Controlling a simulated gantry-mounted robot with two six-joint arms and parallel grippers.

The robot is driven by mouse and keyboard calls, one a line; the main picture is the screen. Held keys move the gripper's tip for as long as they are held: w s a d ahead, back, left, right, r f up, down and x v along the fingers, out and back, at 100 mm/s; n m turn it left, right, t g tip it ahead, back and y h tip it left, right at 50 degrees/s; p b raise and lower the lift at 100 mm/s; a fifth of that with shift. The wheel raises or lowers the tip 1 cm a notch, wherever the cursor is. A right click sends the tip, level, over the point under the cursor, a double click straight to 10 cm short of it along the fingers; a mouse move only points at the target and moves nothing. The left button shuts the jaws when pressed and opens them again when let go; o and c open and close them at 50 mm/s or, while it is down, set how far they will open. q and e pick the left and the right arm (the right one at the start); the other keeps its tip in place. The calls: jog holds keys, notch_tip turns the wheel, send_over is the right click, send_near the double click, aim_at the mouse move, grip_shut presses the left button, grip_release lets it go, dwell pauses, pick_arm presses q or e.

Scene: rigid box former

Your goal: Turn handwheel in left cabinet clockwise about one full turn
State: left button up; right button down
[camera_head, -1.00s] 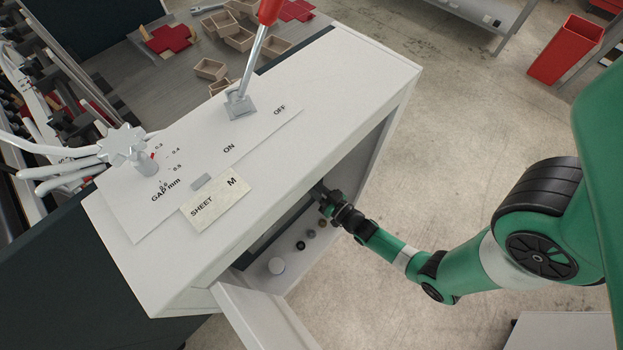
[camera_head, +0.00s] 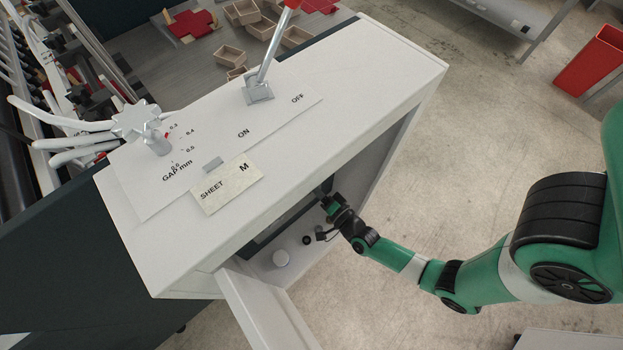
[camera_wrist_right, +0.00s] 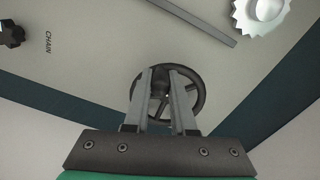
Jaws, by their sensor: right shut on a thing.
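The white cabinet (camera_head: 335,95) stands in the middle of the head view with its door (camera_head: 265,305) open. The black spoked handwheel (camera_wrist_right: 203,94) is in the middle of the right wrist view, on a light panel. In the head view the cabinet top hides it. My right gripper (camera_wrist_right: 164,73) is shut on the handwheel, its two fingers reaching over the wheel around the hub area. In the head view my right gripper (camera_head: 327,194) reaches through the cabinet opening, its tips partly hidden. My left gripper is in neither view.
A black knob (camera_wrist_right: 11,34) marked CHAIN and a silver toothed wheel (camera_wrist_right: 262,12) are on the panel. A red-handled lever (camera_head: 260,88) and star knob (camera_head: 139,122) stand on top.

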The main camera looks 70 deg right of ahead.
jog(key=m, duration=0.1)
jog(key=r+m, duration=0.1)
jog(key=m, duration=0.1)
jog(key=shift+w+a+r+m, duration=0.2)
jog(key=shift+a+r+m, duration=0.1)
jog(key=shift+a, duration=0.1)
jog(key=r+m, duration=0.1)
jog(key=m, duration=0.1)
jog(key=shift+a+r+m, duration=0.1)
jog(key=shift+m, duration=0.3)
notch_tip(320, 180, up, 2)
jog(key=m, duration=0.5)
jog(key=shift+r+b, duration=0.2)
jog(key=shift+b, duration=0.15)
jog(key=m, duration=0.1)
jog(key=r+m, duration=0.1)
jog(key=d+m, duration=0.1)
jog(key=m, duration=0.1)
jog(key=shift+s+r+b, duration=0.2)
jog(key=shift+s+b, duration=0.05)
jog(key=shift+b, duration=0.05)
jog(key=shift+s+d+r+m, duration=0.3)
jog(key=shift+d+m, duration=0.3)
jog(key=shift+m, duration=1.05)
jog(key=shift+s+d+r+m, duration=0.3)
jog(key=shift+d+m, duration=0.25)
jog(key=shift+m, duration=1.05)
jog(key=shift+s+d+r+m, duration=0.3)
jog(key=shift+d+m, duration=0.3)
jog(key=shift+m, duration=1.05)
